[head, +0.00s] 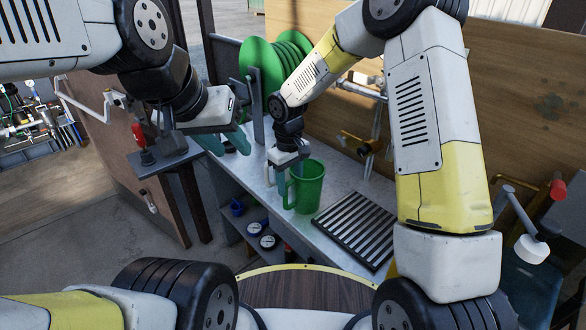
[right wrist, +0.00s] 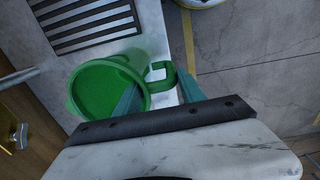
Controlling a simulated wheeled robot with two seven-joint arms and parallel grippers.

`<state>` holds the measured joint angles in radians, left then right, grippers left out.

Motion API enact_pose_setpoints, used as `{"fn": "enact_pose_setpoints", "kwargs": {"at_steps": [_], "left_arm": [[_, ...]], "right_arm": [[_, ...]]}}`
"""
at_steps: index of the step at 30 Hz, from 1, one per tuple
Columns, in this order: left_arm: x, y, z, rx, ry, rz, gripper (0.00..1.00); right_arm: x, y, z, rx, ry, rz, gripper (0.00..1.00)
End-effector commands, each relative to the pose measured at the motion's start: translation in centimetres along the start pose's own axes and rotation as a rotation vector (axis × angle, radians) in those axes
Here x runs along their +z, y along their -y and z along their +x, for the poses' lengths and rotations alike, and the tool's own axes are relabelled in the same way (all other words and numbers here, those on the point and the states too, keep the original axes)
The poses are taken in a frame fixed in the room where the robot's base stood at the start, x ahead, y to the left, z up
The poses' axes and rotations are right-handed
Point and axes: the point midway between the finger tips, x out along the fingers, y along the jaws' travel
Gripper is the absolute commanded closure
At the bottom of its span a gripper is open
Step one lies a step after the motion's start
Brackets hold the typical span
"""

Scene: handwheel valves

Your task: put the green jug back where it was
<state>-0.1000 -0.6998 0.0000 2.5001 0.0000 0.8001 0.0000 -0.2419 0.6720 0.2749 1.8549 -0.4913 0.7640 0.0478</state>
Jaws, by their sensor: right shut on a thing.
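The green jug (head: 309,188) is upright over the grey bench top (head: 336,187), near its front edge and left of the slatted drain grate. I cannot tell whether its base touches the bench. My right gripper (head: 281,187) is at the jug's handle side and shut on the handle. In the right wrist view, the jug (right wrist: 108,88) shows from above, with its handle between the teal fingers of the right gripper (right wrist: 160,90). My left gripper (head: 226,142) is at the left end of the bench, its teal fingers apart, away from the jug.
The slatted grate (head: 352,228) lies right of the jug. A green hose reel (head: 278,62) stands behind. A red-handled valve (head: 138,133) is at the left. Gauges (head: 268,241) sit on a shelf below. Another valve with a white knob (head: 531,249) is at the right.

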Motion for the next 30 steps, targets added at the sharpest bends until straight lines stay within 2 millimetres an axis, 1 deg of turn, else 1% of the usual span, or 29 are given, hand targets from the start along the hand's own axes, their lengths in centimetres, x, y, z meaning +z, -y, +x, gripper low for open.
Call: {"fn": "enact_pose_setpoints", "kwargs": {"at_steps": [6,7,9,10,19,22,26,30], "left_arm": [[0.0,0.0,0.0,0.000,0.000,0.000,0.64],[0.0,0.0,0.0,0.000,0.000,0.000,0.64],[0.0,0.0,0.0,0.000,0.000,0.000,0.64],[0.0,0.0,0.0,0.000,0.000,0.000,0.64],[0.0,0.0,0.0,0.000,0.000,0.000,0.64],[0.0,0.0,0.0,0.000,0.000,0.000,0.64],[0.0,0.0,0.0,0.000,0.000,0.000,0.64],[0.0,0.0,0.0,0.000,0.000,0.000,0.64]], "right_arm": [[0.0,0.0,0.3,0.000,0.000,0.000,1.00],[0.0,0.0,0.3,0.000,0.000,0.000,0.49],[0.0,0.0,0.3,0.000,0.000,0.000,0.35],[0.0,0.0,0.3,0.000,0.000,0.000,0.31],[0.0,0.0,0.2,0.000,0.000,0.000,0.31],[0.0,0.0,-0.4,0.000,-0.001,0.000,0.31],[-0.1,-0.1,-2.3,0.003,-0.003,0.001,0.31],[-0.1,-0.1,-5.4,0.003,-0.004,0.001,0.31]]}}
